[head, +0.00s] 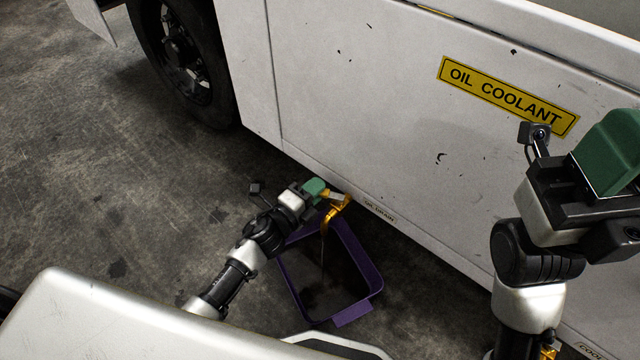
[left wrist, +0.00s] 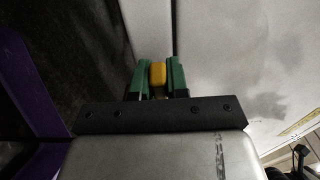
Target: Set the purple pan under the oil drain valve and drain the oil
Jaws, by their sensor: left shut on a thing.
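The purple pan (head: 373,270) lies on the floor beside the white vehicle's lower edge, under the yellow oil drain valve (head: 328,221). A thin dark line, like a stream of oil, hangs from the valve into the pan, whose inside looks dark. My left gripper (head: 324,192) is shut on the yellow valve handle (left wrist: 157,74), with a green finger on each side of it in the left wrist view. The pan's purple rim (left wrist: 32,85) shows at the left there. My right gripper (head: 612,155) is raised at the right, away from the pan; its finger gap is not clear.
The white vehicle side panel (head: 360,100) fills the back, with a yellow OIL COOLANT sign (head: 507,96) and a small OIL DRAIN label (head: 380,211). A black wheel (head: 180,55) stands at upper left. The stained concrete floor (head: 90,160) is clear at left.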

